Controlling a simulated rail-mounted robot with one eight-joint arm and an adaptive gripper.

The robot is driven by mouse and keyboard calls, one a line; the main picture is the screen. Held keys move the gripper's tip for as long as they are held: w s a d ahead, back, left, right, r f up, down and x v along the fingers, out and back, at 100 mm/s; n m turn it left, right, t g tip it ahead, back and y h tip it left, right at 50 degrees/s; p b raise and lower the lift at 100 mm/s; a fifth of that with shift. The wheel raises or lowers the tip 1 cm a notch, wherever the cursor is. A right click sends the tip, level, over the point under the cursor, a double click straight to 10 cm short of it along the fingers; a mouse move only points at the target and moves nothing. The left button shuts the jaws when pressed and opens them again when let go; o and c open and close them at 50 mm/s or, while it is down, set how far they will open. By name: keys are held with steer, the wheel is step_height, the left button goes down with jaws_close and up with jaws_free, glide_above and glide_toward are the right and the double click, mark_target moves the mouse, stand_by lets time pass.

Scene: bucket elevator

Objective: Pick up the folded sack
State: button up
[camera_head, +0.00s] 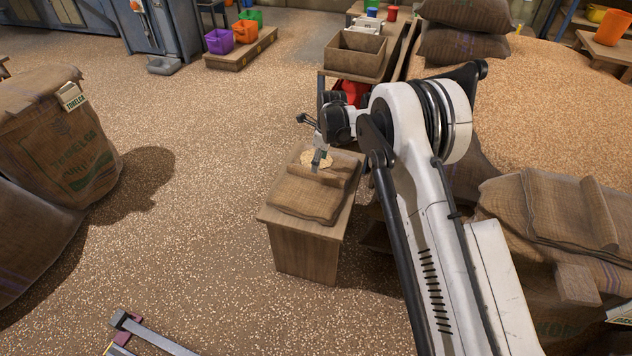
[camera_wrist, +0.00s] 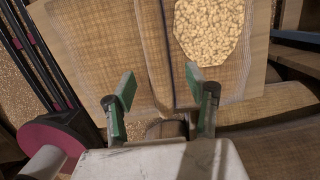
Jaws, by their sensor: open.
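A brown folded sack (camera_head: 305,198) lies flat on a small wooden stand (camera_head: 303,247), with a thick roll or fold along its far part. A patch of pale grain (camera_head: 314,157) lies beside that fold. My gripper (camera_head: 319,160) is over the far part of the sack, by the fold and the grain. In the wrist view my gripper (camera_wrist: 160,86) is open, with its green-padded fingers apart and nothing held. The sack cloth (camera_wrist: 95,45) spreads beyond the fingers, and the fold runs between them. I cannot tell whether the fingertips touch the cloth.
Another folded sack (camera_head: 570,215) lies on a full sack at the right. Full sacks (camera_head: 75,140) stand at the left. An open wooden box (camera_head: 356,54) is on a bench behind the stand. The grain-strewn floor left of the stand is clear.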

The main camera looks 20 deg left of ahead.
mark_target(316, 177)
steer(key=shift+s+a+f+b, duration=0.1)
steer(key=shift+a+f+b, duration=0.15)
steer(key=shift+f, duration=0.65)
steer(key=shift+s+a+f+b, duration=0.1)
steer(key=shift+f+b, duration=0.3)
steer(key=shift+f, duration=0.5)
steer(key=shift+a+f+b, duration=0.2)
steer(key=shift+f+b, duration=0.1)
steer(key=shift+f, duration=0.6)
jaws_close()
